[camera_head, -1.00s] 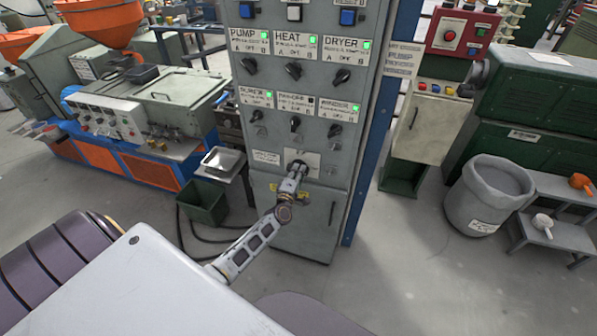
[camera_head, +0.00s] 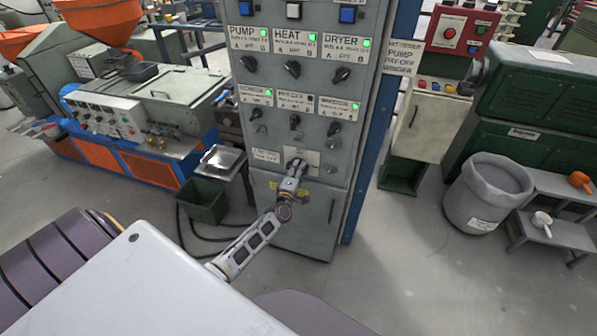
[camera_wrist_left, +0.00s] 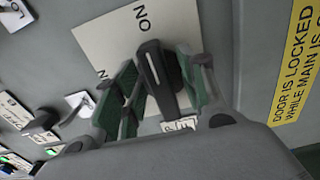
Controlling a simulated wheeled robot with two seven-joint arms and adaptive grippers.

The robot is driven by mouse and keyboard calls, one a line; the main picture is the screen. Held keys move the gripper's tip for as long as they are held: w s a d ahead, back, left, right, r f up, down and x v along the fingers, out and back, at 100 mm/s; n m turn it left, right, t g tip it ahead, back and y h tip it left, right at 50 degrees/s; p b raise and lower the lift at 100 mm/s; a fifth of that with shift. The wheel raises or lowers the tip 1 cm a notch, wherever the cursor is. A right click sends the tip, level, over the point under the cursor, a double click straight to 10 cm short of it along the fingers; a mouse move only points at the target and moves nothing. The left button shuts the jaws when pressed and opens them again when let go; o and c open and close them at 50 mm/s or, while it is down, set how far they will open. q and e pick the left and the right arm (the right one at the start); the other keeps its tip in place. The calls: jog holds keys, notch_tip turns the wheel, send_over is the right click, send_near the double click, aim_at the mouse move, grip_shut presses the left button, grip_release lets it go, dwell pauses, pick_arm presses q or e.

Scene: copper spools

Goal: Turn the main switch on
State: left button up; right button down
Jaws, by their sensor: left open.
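The main switch (camera_wrist_left: 158,75) is a dark rotary handle with a light line along it, on a pale label plate (camera_wrist_left: 105,40) in the left wrist view. "NO" can be read on the plate as the view shows it. My left gripper (camera_wrist_left: 155,90) is open, with its green-padded fingers on either side of the handle; whether they touch it I cannot tell. In the head view my left gripper (camera_head: 295,168) is at the plate low on the grey control cabinet (camera_head: 262,210) and mostly hides the handle. My right gripper is not in view.
Above are several other rotary knobs (camera_head: 293,71) with labels and green lamps. A yellow door-lock sign (camera_wrist_left: 298,65) is beside the plate.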

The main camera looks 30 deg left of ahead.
pick_arm(q)
jog(key=shift+s, duration=0.2)
jog(key=v, duration=1.1)
jog(key=shift+s+d, duration=0.2)
jog(key=shift+s, duration=0.1)
jog(key=shift+m, duration=0.3)
dwell(0.6)
